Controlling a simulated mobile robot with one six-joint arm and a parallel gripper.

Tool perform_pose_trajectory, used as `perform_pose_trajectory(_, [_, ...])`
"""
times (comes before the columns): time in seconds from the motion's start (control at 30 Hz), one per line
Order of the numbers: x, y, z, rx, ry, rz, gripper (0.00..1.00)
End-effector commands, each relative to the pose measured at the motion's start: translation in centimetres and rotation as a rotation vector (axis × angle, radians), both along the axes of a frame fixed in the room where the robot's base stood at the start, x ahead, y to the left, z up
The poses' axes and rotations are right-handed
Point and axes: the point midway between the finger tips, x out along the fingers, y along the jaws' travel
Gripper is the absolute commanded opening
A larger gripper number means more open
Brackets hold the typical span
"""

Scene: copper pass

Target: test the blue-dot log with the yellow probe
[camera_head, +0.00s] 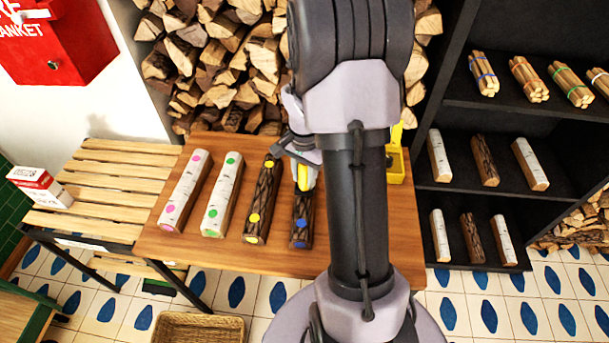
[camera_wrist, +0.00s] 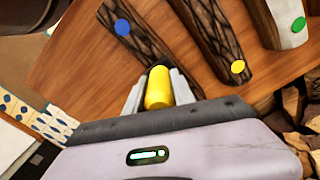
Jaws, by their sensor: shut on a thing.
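The blue-dot log (camera_head: 301,218) is dark-barked and lies on the wooden table, the rightmost of the row of logs. It also shows in the wrist view (camera_wrist: 150,42), with a blue dot on its bark near one end. My gripper (camera_head: 303,182) is over the far part of this log, partly hidden by my arm. It is shut on the yellow probe (camera_wrist: 157,90), whose body shows between the fingers. The probe's dark front end overlaps the log in the wrist view; I cannot tell whether it touches the bark.
The yellow-dot log (camera_head: 263,200) lies close left of the blue-dot log. The green-dot log (camera_head: 222,195) and pink-dot log (camera_head: 184,190) lie farther left. A yellow holder (camera_head: 395,168) stands on the table right of my arm. Stacked firewood (camera_head: 215,60) is behind; a dark shelf (camera_head: 455,110) stands right.

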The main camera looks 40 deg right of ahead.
Motion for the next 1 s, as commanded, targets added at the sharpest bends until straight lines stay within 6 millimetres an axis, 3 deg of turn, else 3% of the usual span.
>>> perform_pose_trajectory(0.17, [-0.1,0.1,0.2,0.002,0.004,0.000,0.00])
perform_pose_trajectory(0.77, [0.0,0.0,7.0,0.001,0.001,0.000,0.00])
perform_pose_trajectory(1.0, [0.0,0.0,6.9,0.001,0.001,0.000,0.00])
